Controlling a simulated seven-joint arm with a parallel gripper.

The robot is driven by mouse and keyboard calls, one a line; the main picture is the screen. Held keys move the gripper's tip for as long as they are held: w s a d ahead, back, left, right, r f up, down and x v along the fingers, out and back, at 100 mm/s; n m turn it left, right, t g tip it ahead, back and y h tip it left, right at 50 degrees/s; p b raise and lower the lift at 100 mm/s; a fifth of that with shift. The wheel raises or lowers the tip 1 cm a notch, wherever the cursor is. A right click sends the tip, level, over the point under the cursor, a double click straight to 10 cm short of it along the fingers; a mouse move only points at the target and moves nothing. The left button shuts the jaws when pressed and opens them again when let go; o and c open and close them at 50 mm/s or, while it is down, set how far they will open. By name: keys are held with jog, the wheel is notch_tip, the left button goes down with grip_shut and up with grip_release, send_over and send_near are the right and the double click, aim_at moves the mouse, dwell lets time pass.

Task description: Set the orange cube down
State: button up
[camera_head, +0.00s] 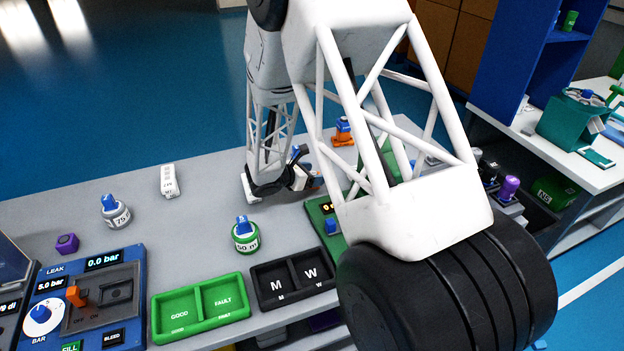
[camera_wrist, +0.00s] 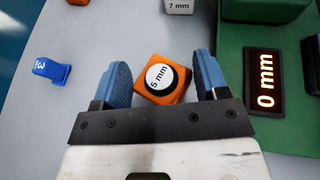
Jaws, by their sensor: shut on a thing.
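The orange cube (camera_wrist: 152,94) shows in the wrist view with a white and black round "5 mm" label on its face. It sits turned at an angle between the two blue fingertips of my gripper (camera_wrist: 162,82), which is shut on it. In the head view my gripper (camera_head: 306,178) is low over the grey bench (camera_head: 205,205), left of the green gauge station, and the cube is mostly hidden there. I cannot tell whether the cube touches the bench.
The green station with its "0 mm" display (camera_wrist: 265,80) is close on the right. A blue piece (camera_wrist: 50,70) lies to the left, and a grey "7 mm" block (camera_wrist: 179,6) is beyond. A green-banded weight (camera_head: 246,238), black M/W tray (camera_head: 292,276) and green GOOD/FAULT tray (camera_head: 200,309) are nearer the front.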

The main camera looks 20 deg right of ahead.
jog(key=shift+f, duration=0.95)
jog(key=shift+f, duration=0.15)
jog(key=o, duration=1)
jog(key=shift+c, duration=0.2)
jog(key=shift+a+r, duration=0.15)
jog(key=shift+r, duration=0.05)
jog(key=shift+v, duration=5.9)
jog(key=shift+s+r, duration=0.1)
